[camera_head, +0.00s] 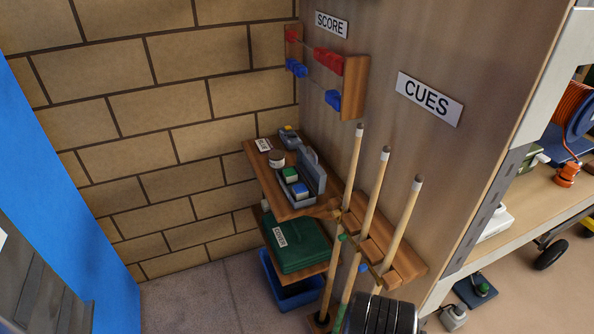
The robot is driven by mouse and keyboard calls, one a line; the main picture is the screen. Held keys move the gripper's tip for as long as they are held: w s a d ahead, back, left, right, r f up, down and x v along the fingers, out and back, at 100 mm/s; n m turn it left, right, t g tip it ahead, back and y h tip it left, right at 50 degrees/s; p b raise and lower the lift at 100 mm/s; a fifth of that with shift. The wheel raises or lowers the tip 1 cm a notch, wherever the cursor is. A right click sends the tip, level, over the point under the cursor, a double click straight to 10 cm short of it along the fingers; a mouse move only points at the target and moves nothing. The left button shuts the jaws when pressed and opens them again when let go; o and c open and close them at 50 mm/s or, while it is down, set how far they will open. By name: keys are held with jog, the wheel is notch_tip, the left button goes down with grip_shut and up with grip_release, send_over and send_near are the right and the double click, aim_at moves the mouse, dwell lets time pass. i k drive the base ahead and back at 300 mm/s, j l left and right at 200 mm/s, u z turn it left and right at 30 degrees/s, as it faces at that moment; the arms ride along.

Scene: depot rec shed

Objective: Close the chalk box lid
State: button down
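The chalk box (284,190) is a small grey-blue box on the upper wooden shelf in the corner. Its lid (314,170) stands open, raised along the box's right side. A green chalk cube (290,174) and a blue chalk cube (299,189) show inside. No gripper fingers can be made out. A dark ribbed shape at the bottom edge, in front of the cue rack, may be part of my arm; it is well apart from the box.
The shelf (264,177) also holds a round tin (276,158) and a small grey-blue item (289,136). Three cues (373,204) stand in a wooden rack (408,262) close right of the box. A green case (296,244) and blue bin (293,293) sit below. Scoring beads (328,60) hang above.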

aim_at(309, 166)
jog(key=i+j, duration=0.15)
jog(key=i, duration=0.35)
jog(key=i+j+u, duration=0.1)
jog(key=i, duration=0.45)
jog(key=i+j, duration=0.1)
jog(key=i, duration=0.4)
jog(key=i+j+z, duration=0.65)
jog(key=j+z, duration=0.15)
jog(key=i+j+z, duration=0.25)
jog(key=j+z, duration=0.2)
